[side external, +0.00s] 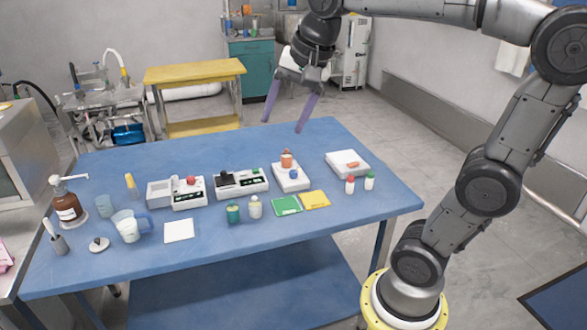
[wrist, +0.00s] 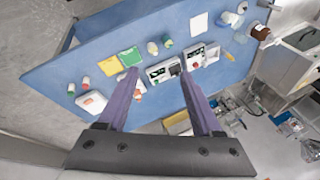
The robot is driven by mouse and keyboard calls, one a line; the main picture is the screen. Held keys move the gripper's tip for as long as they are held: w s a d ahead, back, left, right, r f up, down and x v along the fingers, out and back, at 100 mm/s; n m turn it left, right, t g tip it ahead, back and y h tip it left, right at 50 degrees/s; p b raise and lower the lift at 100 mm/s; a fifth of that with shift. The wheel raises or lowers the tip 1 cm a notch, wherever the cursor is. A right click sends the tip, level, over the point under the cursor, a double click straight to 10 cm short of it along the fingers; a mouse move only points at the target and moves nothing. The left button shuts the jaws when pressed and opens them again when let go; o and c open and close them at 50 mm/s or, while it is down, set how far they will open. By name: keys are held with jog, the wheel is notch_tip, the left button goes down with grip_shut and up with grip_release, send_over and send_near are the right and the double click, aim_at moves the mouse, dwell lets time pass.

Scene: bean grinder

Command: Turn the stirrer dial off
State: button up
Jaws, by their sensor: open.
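A small white stirrer (side external: 291,181) stands on the blue table, right of the middle. A blue dial (side external: 294,174) shows on its front side. An orange vessel (side external: 286,159) sits on its top. My gripper (side external: 282,126) is open and empty, with purple fingers pointing down, above and behind the stirrer and apart from it. In the wrist view the gripper (wrist: 158,74) has its fingers spread wide. There the left finger partly hides the stirrer, and I cannot make out the dial or its setting.
A white device with a dark top (side external: 241,182) and another with a red knob (side external: 190,181) stand left of the stirrer. A white box (side external: 347,163) is on its right. Green (side external: 286,205) and yellow (side external: 314,199) cards lie in front. The table's rear strip (side external: 220,147) is clear.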

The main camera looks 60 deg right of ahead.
jog(key=w+d+f+m+g, duration=0.2)
jog(key=w+d+m, duration=0.3)
jog(key=w+d, duration=0.4)
jog(key=m+g, duration=0.3)
jog(key=m, duration=0.3)
send_over(294, 172)
notch_tip(294, 172, down, 16)
jog(key=shift+y, duration=0.4)
notch_tip(294, 172, down, 13)
jog(key=shift+w+f, duration=0.1)
grip_shut()
